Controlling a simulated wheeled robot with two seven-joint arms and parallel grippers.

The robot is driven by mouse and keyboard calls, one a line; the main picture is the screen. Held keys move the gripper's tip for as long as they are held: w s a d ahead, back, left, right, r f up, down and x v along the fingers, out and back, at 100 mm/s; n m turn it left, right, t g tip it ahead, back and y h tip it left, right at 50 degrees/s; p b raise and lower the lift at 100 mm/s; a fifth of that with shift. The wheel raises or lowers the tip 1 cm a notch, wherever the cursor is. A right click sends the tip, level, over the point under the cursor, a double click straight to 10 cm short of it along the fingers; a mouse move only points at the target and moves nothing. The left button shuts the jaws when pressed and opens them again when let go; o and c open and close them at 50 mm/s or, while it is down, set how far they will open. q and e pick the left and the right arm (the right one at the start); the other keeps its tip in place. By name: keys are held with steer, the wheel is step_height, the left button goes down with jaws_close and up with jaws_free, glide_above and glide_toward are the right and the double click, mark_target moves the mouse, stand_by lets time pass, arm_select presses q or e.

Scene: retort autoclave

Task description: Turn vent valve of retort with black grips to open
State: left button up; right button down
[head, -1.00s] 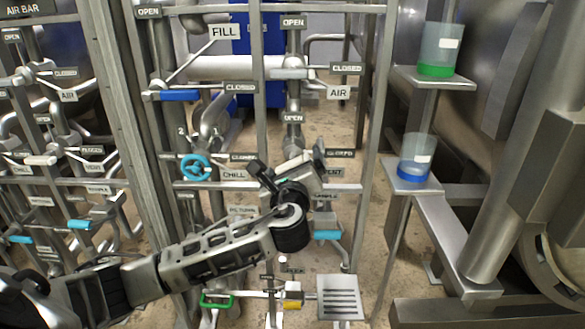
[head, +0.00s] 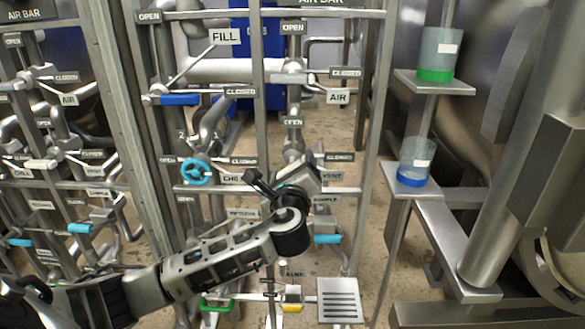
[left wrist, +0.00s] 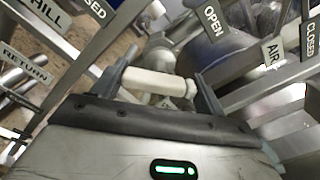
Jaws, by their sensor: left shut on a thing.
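My left gripper (head: 300,172) is at the vent station of the nearer pipe rack, just left of the VENT plate (head: 332,176). Its fingertips are mostly hidden behind its body in the head view. In the left wrist view its two fingers (left wrist: 160,86) are shut on a cream-white valve handle (left wrist: 158,81), which spans between them. The CLOSED plate (head: 339,157) is right of the gripper and the OPEN plate (head: 293,122) is above it. The valve body is largely hidden by the gripper. I see no black grips. My right gripper is not in view.
The AIR valve lever (head: 290,78) is above, and the blue FILL lever (head: 179,99) and blue CHILL handwheel (head: 196,171) are to the left. A cyan handle (head: 327,239) is close below. Rack posts and rails frame the station.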

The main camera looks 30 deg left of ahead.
arm_select(q)
steer(key=n, duration=0.2)
steer(key=shift+n, duration=0.3)
steer(key=n, duration=0.4)
steer(key=shift+f, duration=0.1)
steer(key=shift+n, duration=1.8)
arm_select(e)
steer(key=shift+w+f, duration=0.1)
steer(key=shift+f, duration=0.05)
arm_select(q)
steer(key=o, duration=1)
steer(key=shift+s, duration=0.1)
